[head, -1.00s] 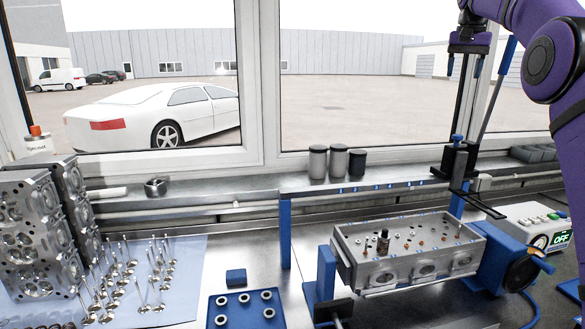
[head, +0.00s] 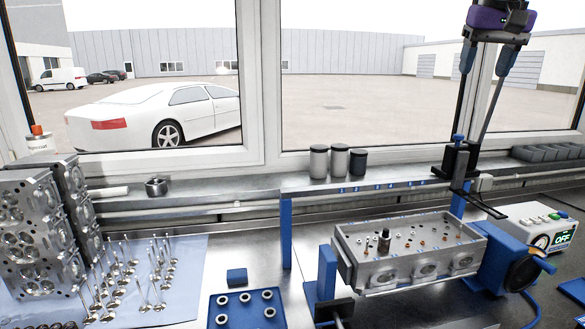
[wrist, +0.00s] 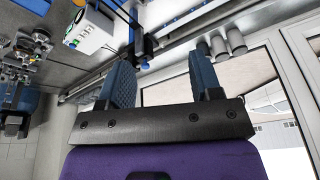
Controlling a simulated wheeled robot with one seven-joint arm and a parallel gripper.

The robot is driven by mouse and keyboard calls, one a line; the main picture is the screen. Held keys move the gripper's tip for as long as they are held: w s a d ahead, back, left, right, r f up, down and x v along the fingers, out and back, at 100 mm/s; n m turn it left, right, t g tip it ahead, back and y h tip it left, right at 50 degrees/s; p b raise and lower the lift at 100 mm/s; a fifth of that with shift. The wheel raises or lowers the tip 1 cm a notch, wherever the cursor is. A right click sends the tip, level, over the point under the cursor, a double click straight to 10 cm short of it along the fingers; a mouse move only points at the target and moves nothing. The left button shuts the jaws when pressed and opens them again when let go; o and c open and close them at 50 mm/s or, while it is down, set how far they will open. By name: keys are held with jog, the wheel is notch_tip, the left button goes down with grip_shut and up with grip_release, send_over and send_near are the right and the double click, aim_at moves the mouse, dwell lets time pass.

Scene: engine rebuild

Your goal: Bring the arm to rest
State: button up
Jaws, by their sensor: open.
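My gripper (head: 487,60) is at the upper right of the head view, raised high in front of the window and pointing down. Its two blue fingers are apart with nothing between them. In the wrist view my gripper (wrist: 163,85) also shows open and empty, with the bench seen past the fingers. The rest of my arm is out of the head view, apart from the purple wrist at the top edge.
A cylinder head (head: 410,262) sits in a blue fixture below my gripper. A black upright post (head: 460,160) stands close by. A control box (head: 540,228) reads OFF. Valves, a blue tray (head: 245,312) and canisters (head: 338,160) are further left.

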jog(key=s+a+f+n+t, duration=0.1)
jog(key=s+a+f, duration=0.1)
jog(key=s+f, duration=0.7)
jog(key=s+a+f+n+t, duration=0.1)
jog(key=s+a+f, duration=0.1)
jog(key=s+f, duration=0.8)
jog(key=s, duration=0.6)
jog(key=shift+s+a+f+n, duration=0.25)
jog(key=shift+a+n, duration=0.05)
jog(key=shift+a, duration=0.1)
